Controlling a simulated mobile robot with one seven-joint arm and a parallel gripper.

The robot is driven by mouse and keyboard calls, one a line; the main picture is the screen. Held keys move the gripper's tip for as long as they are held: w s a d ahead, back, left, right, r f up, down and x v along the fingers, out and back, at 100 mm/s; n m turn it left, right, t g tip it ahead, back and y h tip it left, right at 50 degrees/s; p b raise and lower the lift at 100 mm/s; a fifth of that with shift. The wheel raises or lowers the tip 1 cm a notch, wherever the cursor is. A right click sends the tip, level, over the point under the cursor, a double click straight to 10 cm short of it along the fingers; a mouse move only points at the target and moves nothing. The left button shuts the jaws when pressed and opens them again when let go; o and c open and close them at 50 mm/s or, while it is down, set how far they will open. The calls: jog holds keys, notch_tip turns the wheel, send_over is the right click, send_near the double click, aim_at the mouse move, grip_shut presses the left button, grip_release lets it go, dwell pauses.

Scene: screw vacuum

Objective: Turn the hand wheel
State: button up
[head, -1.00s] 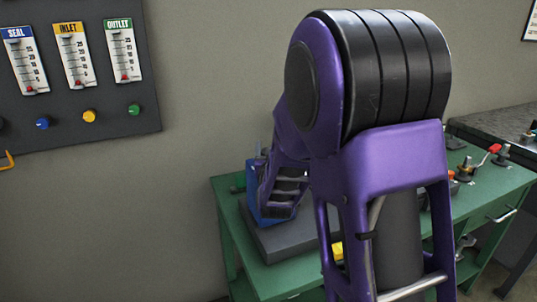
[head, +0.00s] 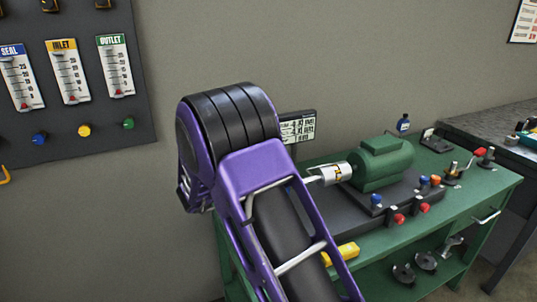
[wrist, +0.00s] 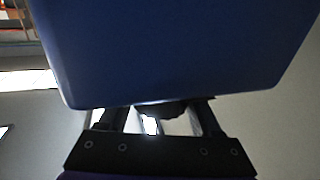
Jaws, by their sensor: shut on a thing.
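In the wrist view a large blue block (wrist: 180,50) fills the upper middle, very near the camera. My gripper (wrist: 160,116) is below it, its fingers on both sides of a dark rounded part (wrist: 162,109) at the block's lower edge. I take this part for the hand wheel, and my gripper is shut on it. Most of the part is hidden by the block, so its full shape and turn do not show. In the head view my own arm hides the gripper and the wheel.
A green bench (head: 475,205) carries a green motor (head: 382,163) with a silver coupling (head: 336,173) and several blue, red and orange knobs. A yellow block (head: 345,253) lies on it. A gauge panel (head: 70,145) hangs at the left. A grey worktop (head: 480,125) stands at the right.

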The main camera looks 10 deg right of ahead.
jog(key=m+g, duration=0.2)
jog(key=m+g+h+p, duration=0.1)
jog(key=g, duration=0.2)
jog(key=s+m+g+h+p, duration=0.1)
jog(key=m+g, duration=0.1)
jog(key=g, duration=0.1)
jog(key=shift+d+m, duration=0.15)
jog(key=shift+m, duration=0.15)
jog(key=m+g+p, duration=0.1)
jog(key=g, duration=0.1)
jog(key=m+g, duration=0.2)
jog(key=g, duration=0.1)
jog(key=shift+s+r+p, duration=0.1)
jog(key=shift+s+p, duration=0.25)
jog(key=shift+s, duration=0.05)
jog(key=shift+s+m+g+y+p, duration=0.15)
jog(key=shift+m+g+y+p, duration=0.55)
jog(key=shift+g, duration=0.5)
jog(key=shift+m+g, duration=0.3)
jog(key=o, duration=1.4)
jog(key=shift+c, duration=0.2)
notch_tip(320, 180, up, 10)
jog(key=shift+f, duration=0.1)
jog(key=shift+s, duration=0.1)
